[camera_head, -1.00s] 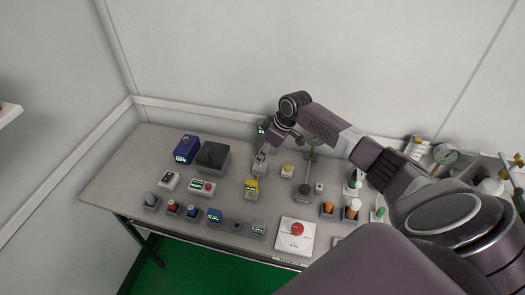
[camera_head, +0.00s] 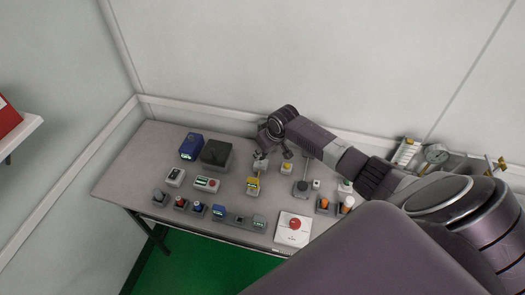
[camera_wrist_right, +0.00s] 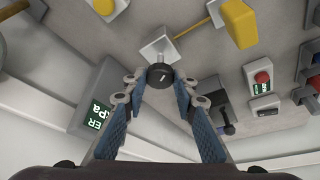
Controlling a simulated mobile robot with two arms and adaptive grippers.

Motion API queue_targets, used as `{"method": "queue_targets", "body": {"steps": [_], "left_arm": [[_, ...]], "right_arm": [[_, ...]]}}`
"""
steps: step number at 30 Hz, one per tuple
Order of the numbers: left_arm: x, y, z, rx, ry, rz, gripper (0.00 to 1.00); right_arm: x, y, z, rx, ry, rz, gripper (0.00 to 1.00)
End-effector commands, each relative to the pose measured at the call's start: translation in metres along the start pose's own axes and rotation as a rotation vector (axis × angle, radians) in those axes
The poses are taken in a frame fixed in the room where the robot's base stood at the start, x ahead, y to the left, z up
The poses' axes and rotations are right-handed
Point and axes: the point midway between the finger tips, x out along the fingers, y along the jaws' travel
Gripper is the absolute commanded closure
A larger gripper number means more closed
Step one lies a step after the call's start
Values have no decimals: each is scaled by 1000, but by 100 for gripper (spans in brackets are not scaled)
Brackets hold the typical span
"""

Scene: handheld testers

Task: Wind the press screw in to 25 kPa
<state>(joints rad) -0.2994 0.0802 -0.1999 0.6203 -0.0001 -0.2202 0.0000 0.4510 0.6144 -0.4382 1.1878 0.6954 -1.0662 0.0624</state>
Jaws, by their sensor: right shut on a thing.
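The press screw's round black knob (camera_wrist_right: 160,77) shows in the right wrist view, in front of a pale grey block (camera_wrist_right: 158,47). My right gripper (camera_wrist_right: 160,84) has its blue-padded fingers closed on this knob, one on each side. My left gripper is not in view.
The grey bench (camera_head: 135,175) holds several small testers. A yellow device (camera_head: 253,184) is just in front of the gripper, and a grey lever (camera_head: 304,178) stands to its right. A red button on a white base (camera_head: 294,227) is near the front edge.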

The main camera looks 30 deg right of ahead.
Motion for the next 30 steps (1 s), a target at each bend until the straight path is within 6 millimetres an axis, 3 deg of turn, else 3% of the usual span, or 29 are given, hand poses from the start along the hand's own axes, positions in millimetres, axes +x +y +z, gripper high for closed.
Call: {"method": "queue_targets", "body": {"steps": [9,10,14,24,30], "left_arm": [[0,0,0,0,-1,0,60],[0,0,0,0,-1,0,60],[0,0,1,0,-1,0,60],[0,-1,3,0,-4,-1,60],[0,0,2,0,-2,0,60]], "right_arm": [[0,0,0,1,2,0,98],[0,0,0,1,2,0,71],[0,0,0,0,1,0,56],[-2,0,0,0,1,0,56],[-20,1,0,-1,2,0,56]]}}
